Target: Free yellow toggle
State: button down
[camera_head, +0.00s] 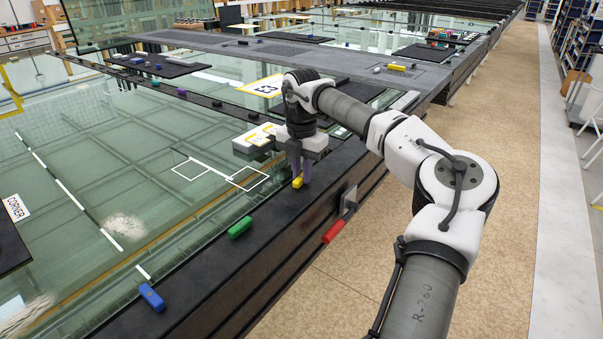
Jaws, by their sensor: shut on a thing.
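The yellow toggle (298,182) is a small block on the dark frame rail (262,218) along the right edge of the glass. My gripper (300,174) points down over it, with its fingers shut on the toggle. The fingers hide part of the toggle, and I cannot tell whether it is lifted off the rail. A green toggle (240,227) and a blue toggle (152,297) sit nearer along the same rail.
A red-handled tool (335,230) sticks out from the rail's outer side. Another yellow block (396,67) lies on the grey crossbar behind. Glass (130,160) fills the left. The tan floor (355,260) is clear.

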jog(key=shift+m, duration=0.6)
jog(key=c, duration=1.4)
grip_release()
notch_tip(320, 180, up, 14)
jog(key=shift+f+b, duration=0.1)
jog(key=shift+b, duration=0.6)
